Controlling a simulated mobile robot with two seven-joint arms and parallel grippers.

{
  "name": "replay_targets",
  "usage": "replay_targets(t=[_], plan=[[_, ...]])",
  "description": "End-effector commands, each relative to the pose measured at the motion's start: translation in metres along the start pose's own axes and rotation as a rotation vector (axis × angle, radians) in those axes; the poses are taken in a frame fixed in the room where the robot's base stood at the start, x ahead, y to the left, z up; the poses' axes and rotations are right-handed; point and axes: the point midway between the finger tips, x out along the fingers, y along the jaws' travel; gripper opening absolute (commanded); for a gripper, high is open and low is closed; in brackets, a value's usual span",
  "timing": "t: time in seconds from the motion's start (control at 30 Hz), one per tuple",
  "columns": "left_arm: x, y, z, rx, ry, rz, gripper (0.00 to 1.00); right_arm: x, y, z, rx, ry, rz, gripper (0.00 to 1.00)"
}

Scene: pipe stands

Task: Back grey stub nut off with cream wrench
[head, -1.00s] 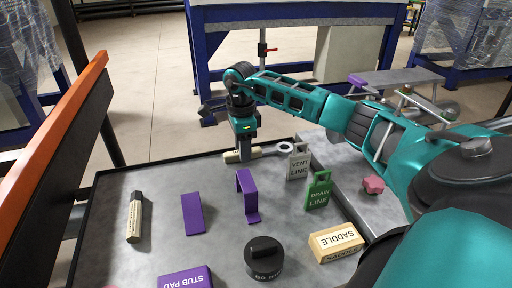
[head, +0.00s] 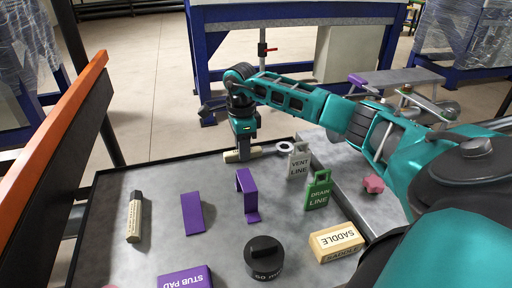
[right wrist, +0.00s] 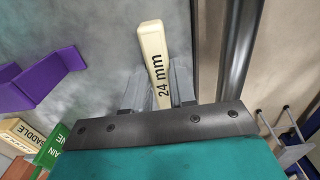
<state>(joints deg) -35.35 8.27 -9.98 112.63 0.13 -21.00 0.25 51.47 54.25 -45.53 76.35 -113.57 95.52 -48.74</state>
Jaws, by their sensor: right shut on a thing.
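The cream wrench (head: 231,156) lies near the far edge of the grey tray, its ring end (head: 285,147) to the right. In the right wrist view its cream handle (right wrist: 154,55), marked 24 mm, runs between the fingers. My right gripper (head: 243,154) points down and is shut on this handle. I cannot make out the grey stub nut. My left gripper is not in view.
The tray (head: 165,175) also holds a black-and-cream marker-like piece (head: 135,217), purple pieces (head: 193,213), a dark round knob (head: 264,257), VENT LINE (head: 299,160) and DRAIN LINE (head: 318,190) tags and a SADDLE block (head: 336,239). A low metal bench (head: 405,77) stands beyond.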

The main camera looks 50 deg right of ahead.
Motion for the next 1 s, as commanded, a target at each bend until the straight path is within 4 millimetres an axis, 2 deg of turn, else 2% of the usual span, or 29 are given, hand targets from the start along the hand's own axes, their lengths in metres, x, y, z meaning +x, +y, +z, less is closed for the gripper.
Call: replay_targets(t=[0.27,1.0], plan=[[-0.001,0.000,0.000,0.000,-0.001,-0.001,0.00,-0.002,0.000,0.000,0.000,-0.001,-0.001,0.00],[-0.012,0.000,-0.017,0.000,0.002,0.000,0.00,-0.023,0.000,0.000,0.000,-0.001,-0.002,0.00]])
